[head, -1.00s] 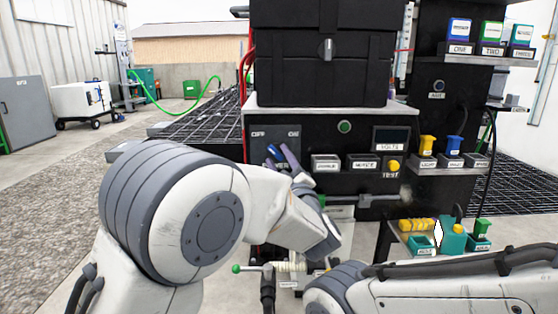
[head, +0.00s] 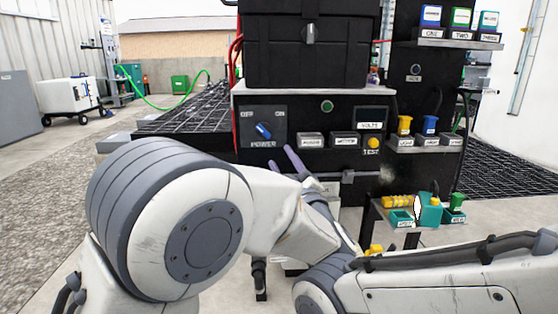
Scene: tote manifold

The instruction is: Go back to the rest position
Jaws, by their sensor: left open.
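My left arm reaches in from the left toward the black power panel (head: 350,108). My left gripper (head: 283,161) shows mostly as two lavender fingers, spread apart and empty, just below the POWER label. The wrist hides the rest of it. The blue power knob (head: 263,131) sits tilted between the OFF and ON marks, and the fingers are apart from it. My right arm crosses the lower right of the view, but its gripper is not visible.
A black case (head: 306,50) stands on top of the panel. A small stand at right holds teal bins (head: 430,212) and yellow parts (head: 398,202). Yellow and blue plugs (head: 430,125) sit on a shelf above it.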

